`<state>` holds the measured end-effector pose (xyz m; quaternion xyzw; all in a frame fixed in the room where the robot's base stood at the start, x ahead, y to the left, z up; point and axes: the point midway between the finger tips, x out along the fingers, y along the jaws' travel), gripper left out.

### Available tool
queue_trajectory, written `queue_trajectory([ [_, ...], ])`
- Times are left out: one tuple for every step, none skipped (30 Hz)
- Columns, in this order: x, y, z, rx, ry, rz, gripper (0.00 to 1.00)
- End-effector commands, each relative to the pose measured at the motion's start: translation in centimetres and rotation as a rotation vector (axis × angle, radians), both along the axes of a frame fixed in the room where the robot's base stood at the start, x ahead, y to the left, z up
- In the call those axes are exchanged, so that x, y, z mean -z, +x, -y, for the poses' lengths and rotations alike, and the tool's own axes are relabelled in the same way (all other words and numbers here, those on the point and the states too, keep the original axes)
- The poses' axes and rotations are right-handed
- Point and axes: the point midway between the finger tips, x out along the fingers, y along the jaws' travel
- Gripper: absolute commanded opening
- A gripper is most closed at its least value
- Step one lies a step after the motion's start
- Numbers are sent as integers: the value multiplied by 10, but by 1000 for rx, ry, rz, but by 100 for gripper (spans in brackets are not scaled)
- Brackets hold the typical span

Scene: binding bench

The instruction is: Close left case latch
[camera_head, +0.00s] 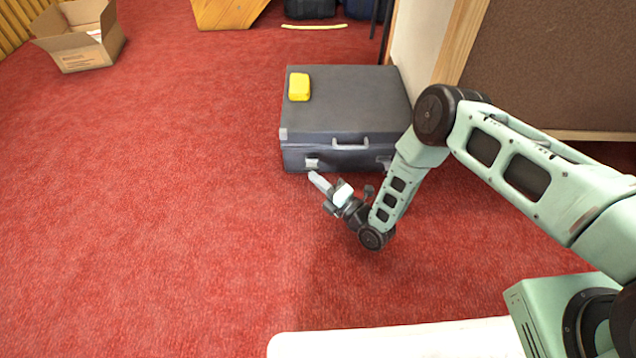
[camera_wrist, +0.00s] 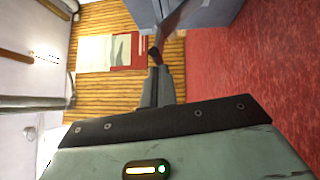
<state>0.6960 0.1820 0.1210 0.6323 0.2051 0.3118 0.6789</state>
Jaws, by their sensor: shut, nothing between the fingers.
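A dark grey case (camera_head: 345,118) lies flat and closed-lidded on the red carpet, its handle (camera_head: 351,144) on the front side. The left latch (camera_head: 311,163) is a small pale metal piece on the front, left of the handle; I cannot tell whether it is open or shut. The right latch (camera_head: 384,163) is partly hidden by my arm. My gripper (camera_head: 316,178) is shut and empty, just in front of and below the left latch; I cannot tell whether it touches. In the wrist view my gripper (camera_wrist: 155,72) points toward the case (camera_wrist: 208,14) at the top.
A yellow object (camera_head: 299,87) sits on the case lid. An open cardboard box (camera_head: 82,52) stands far left. A brown panel with a wooden frame (camera_head: 545,65) is to the right. Dark bags (camera_head: 310,8) lie behind. The carpet (camera_head: 160,200) left and front is clear.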

Motion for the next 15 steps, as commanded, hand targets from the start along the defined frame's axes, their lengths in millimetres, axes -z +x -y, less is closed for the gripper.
queue_trajectory([
  [0,0,0,0,0,0,0],
  [0,0,0,0,0,0,0],
  [-1,0,0,0,0,-1,0],
  [-1,0,0,0,0,-3,0],
  [-2,0,0,0,0,-6,0],
  [-4,1,0,0,0,-11,0],
  [-5,1,0,0,1,-18,0],
  [-7,1,0,0,2,-25,0],
  [-9,2,0,-1,2,-36,0],
  [-11,2,0,-1,1,-47,0],
  [-11,3,0,-1,2,-56,0],
  [-14,4,0,-1,3,-69,0],
  [-16,5,0,0,3,-80,0],
  [-18,6,0,0,3,-95,0],
  [-22,7,0,-1,3,-115,0],
])
